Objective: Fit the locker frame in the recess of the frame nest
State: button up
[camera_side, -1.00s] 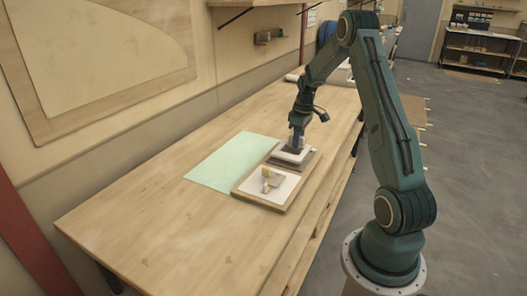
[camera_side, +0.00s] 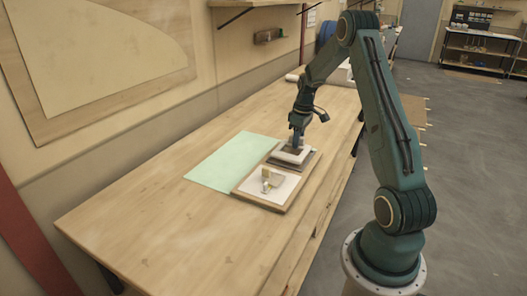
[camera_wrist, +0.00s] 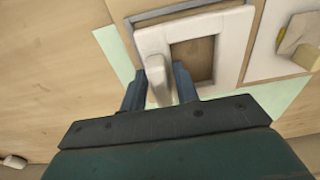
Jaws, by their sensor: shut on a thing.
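The locker frame (camera_wrist: 153,40) is a pale rectangular ring with a rectangular opening, brown wood showing through it. In the side view, my gripper (camera_side: 296,146) points down over the frame (camera_side: 289,156) at the nest (camera_side: 309,162). I cannot tell whether the frame is down in the recess or resting above it.
A wooden tray (camera_side: 262,203) with a white bed and a small yellow and grey object (camera_side: 270,180) lies next to the nest, on its near side. A pale green sheet (camera_side: 225,162) lies to the left. The front of the bench (camera_side: 170,225) is clear.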

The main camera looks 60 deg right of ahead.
jog(key=shift+f, duration=0.85)
jog(key=o, duration=1.1)
jog(key=shift+r, duration=0.1)
jog(key=r, duration=0.9)
jog(key=s+r, duration=0.1)
jog(key=r, duration=0.3)
jog(key=shift+s+r, duration=0.1)
jog(key=shift+r, duration=0.2)
